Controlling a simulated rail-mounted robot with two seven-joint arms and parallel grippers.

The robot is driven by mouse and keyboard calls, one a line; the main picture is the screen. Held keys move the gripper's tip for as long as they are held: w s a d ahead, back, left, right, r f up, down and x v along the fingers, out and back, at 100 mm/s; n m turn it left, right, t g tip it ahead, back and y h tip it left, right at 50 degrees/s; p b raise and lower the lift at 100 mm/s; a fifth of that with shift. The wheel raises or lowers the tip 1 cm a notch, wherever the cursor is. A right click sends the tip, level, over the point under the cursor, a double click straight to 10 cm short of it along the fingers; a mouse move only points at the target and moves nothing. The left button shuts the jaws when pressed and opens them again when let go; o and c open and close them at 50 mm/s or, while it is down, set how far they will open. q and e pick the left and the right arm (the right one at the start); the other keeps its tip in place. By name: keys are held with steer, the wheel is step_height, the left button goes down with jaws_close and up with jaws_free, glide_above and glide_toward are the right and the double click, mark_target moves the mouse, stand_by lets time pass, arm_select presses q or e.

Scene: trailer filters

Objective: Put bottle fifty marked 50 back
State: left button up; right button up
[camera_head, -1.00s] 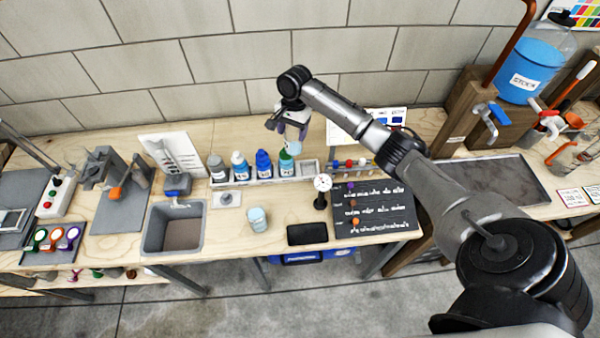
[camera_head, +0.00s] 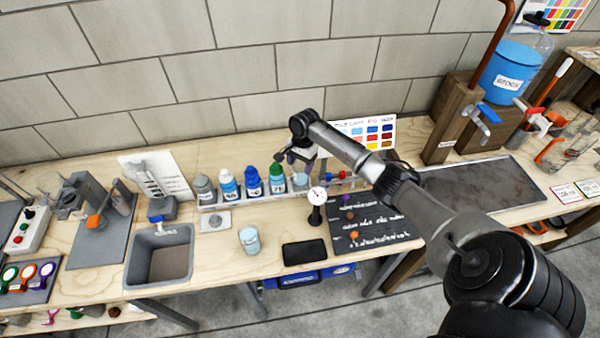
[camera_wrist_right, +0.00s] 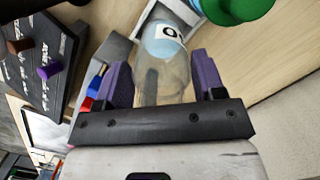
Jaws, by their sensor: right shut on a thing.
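My right gripper (camera_head: 300,160) is over the right end of the bottle rack (camera_head: 245,198). Its purple fingers (camera_wrist_right: 163,78) are shut on a clear bottle (camera_wrist_right: 166,62), which has a pale blue band and a label showing a 0; the rest of the mark cannot be read. In the head view this bottle (camera_head: 300,181) is small and partly hidden by the gripper, beside the green-capped bottle (camera_head: 277,180). I cannot tell whether it touches the rack floor. The green cap (camera_wrist_right: 236,8) is close by in the wrist view. My left gripper is not in view.
A round dial gauge (camera_head: 316,196) stands in front of the gripper. A cup (camera_head: 249,240) and black pad (camera_head: 304,253) lie nearer the front.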

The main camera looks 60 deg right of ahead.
steer(key=shift+f+b, duration=0.35)
steer(key=shift+f, duration=1.55)
steer(key=o, duration=0.9)
steer(key=shift+f, duration=0.2)
steer(key=shift+o, duration=1.4)
steer(key=r, duration=0.3)
steer(key=d+r+p, duration=0.1)
steer(key=r, duration=0.7)
steer(key=shift+d+p, duration=0.25)
steer(key=shift+p, duration=0.05)
steer(key=shift+d+r, duration=0.1)
steer(key=shift+r, duration=0.5)
